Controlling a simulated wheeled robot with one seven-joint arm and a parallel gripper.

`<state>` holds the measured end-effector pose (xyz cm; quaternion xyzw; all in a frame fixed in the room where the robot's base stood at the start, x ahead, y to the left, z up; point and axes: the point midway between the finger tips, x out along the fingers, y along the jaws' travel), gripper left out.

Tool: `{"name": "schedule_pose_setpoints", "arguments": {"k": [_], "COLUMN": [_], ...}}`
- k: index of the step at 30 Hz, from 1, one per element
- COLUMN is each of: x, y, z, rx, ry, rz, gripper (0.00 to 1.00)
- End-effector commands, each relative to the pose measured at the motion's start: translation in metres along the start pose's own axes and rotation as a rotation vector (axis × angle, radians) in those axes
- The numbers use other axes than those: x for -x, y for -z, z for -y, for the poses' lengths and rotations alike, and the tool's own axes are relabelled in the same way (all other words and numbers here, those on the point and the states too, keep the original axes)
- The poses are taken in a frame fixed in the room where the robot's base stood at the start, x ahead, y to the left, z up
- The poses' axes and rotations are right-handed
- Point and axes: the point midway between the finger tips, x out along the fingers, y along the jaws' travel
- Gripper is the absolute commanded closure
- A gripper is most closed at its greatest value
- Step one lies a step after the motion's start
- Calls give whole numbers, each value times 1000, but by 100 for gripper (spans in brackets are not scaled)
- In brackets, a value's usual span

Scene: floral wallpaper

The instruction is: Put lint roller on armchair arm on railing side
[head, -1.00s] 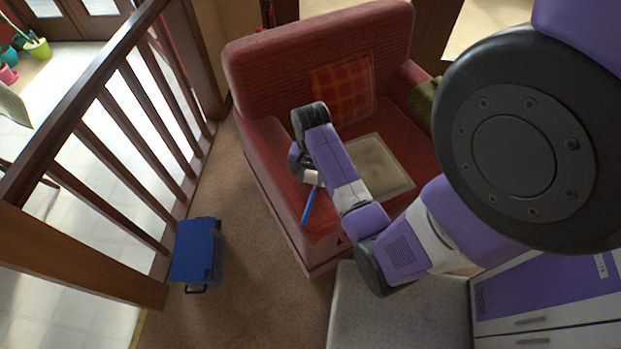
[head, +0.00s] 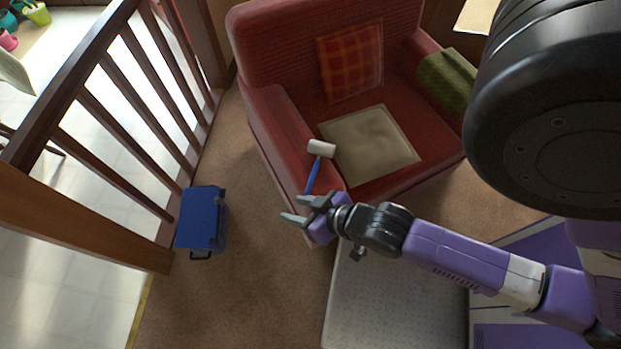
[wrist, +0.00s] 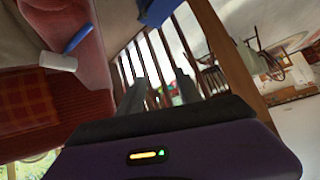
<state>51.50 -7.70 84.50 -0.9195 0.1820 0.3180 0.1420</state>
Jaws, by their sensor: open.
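The lint roller has a white head (head: 321,149) and a blue handle (head: 313,176). It lies at the railing-side arm (head: 283,125) of the red armchair, handle toward the arm's front end. The white head is by the arm's inner edge; I cannot tell exactly how much of it rests on the arm. The roller also shows at the upper left in the wrist view (wrist: 58,61). My gripper (head: 291,209) is open and empty near the front end of that arm, apart from the roller. Its two fingers (wrist: 160,88) point toward the railing in the wrist view.
The wooden railing (head: 130,115) runs along the left. A blue box (head: 201,219) stands on the carpet beside it. A beige pad (head: 365,144), a plaid cushion (head: 350,60) and a green cushion (head: 447,80) are on the armchair.

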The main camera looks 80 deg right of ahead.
Motion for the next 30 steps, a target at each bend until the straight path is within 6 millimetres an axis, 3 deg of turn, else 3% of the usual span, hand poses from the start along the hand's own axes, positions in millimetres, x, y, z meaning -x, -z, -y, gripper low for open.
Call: {"name": "schedule_pose_setpoints", "arguments": {"k": [1,6,13,19,30], "x": [21,85,151,169,163], "y": [4,34,71,83,77], "z": [11,44,69,75,74], "rx": [51,197,311,337,336], "ry": [44,179,299,329,328], "rz": [-34,-185,-342,-388,-388], "gripper": [58,58,58,58,58]}}
